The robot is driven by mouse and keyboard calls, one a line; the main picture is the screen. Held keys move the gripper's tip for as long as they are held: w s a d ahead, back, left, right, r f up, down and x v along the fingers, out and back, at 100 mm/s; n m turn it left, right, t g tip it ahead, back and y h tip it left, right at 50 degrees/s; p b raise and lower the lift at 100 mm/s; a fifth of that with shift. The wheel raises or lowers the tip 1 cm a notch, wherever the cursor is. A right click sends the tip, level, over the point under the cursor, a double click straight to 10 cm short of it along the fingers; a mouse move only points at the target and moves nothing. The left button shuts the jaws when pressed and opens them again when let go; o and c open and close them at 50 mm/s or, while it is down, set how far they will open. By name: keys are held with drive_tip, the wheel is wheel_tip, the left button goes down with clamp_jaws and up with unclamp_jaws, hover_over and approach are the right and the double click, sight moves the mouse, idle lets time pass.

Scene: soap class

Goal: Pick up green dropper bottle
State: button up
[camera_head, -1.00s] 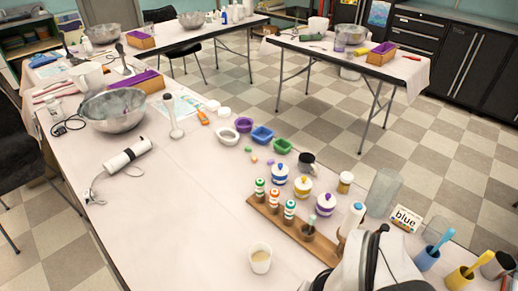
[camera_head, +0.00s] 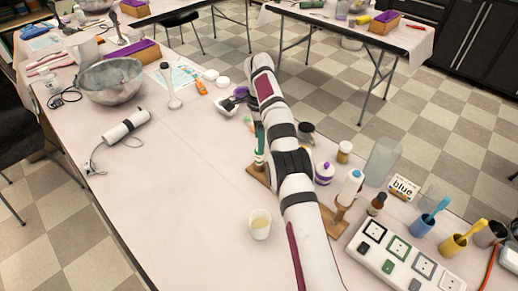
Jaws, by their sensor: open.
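A small white bottle with green bands (camera_head: 259,155) stands at the left end of a wooden rack (camera_head: 256,174), close against the left side of my arm. My arm covers most of the rack and the other banded bottles in it.
A beige cup (camera_head: 260,224) stands left of my arm. A steel bowl (camera_head: 110,82) is at left.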

sight(259, 159)
wheel_tip(259, 159, down, 7)
drive_tip(key=c, duration=0.7)
